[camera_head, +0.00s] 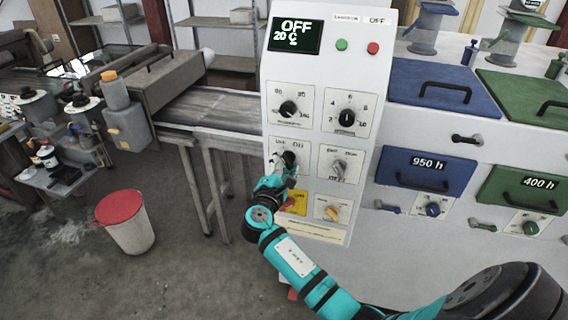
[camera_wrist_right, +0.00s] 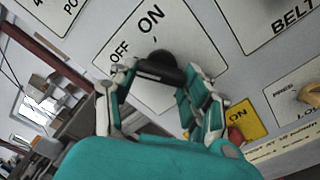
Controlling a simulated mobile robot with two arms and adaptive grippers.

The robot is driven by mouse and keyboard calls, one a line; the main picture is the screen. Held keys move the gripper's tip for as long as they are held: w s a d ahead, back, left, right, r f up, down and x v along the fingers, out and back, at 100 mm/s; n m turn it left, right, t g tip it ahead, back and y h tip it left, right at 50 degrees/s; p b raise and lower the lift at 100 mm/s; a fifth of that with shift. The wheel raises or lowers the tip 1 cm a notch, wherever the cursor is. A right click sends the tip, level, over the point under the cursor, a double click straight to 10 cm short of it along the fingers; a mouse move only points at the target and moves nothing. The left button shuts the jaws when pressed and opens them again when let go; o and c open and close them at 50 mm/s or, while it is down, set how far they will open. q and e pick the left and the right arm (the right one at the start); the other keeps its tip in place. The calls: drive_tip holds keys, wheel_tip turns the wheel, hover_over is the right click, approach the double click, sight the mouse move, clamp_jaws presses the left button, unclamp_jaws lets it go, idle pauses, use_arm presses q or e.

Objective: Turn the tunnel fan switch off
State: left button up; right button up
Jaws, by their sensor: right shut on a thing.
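The control panel (camera_head: 310,75) stands at the centre of the head view. A black rotary knob (camera_head: 289,157) sits on its left side, on a white plate with OFF printed above it; the rest of the label is unclear. My right gripper (camera_head: 283,172) is at this knob. In the right wrist view the knob (camera_wrist_right: 160,67) lies between the fingers of my right gripper (camera_wrist_right: 155,86), which is shut on it. The plate there reads OFF and ON. The knob's pointer direction is unclear. My left gripper is not in view.
The display (camera_head: 294,35) reads OFF and 20 C. Other dials (camera_head: 346,117) surround the knob. A yellow plate with a red switch (camera_head: 291,204) is just below. A conveyor (camera_head: 215,110) adjoins the panel's left side. A red-lidded bin (camera_head: 122,220) stands on the floor.

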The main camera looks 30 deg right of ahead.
drive_tip(key=o, duration=1.2)
drive_tip(key=v, duration=1.2)
